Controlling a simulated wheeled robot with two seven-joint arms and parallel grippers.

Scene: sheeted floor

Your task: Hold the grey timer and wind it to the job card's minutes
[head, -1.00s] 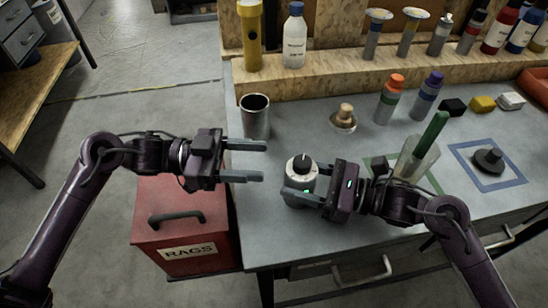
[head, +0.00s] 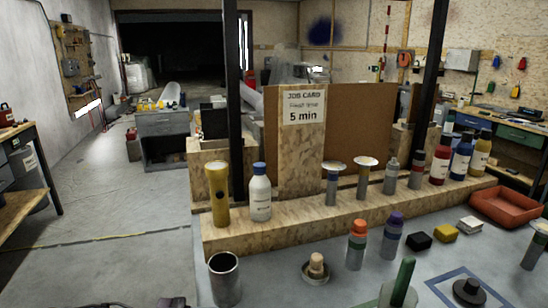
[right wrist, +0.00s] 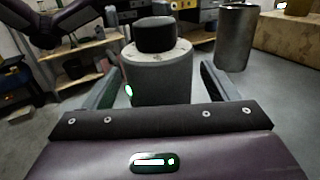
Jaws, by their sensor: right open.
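The job card (head: 304,120) is on an upright wooden post in the head view. It reads "JOB CARD" and "5 min"; the line between is blurred. The grey timer (right wrist: 162,80), with a pale dial top and a black knob (right wrist: 155,34), stands upright in the right wrist view. My right gripper (right wrist: 162,88) is open, one finger on each side of the timer, with a gap visible at the right finger. The dial's marks and setting cannot be read. Part of my dark left arm (right wrist: 70,22) shows at the upper left there; its jaws are unclear.
A metal cup (head: 224,279) stands at the bench's left. A wooden-knobbed piece (head: 316,268) and two capped bottles stand near the ledge (head: 290,222). A green marker (head: 402,281) and a black knobbed piece (head: 468,291) are at the lower right.

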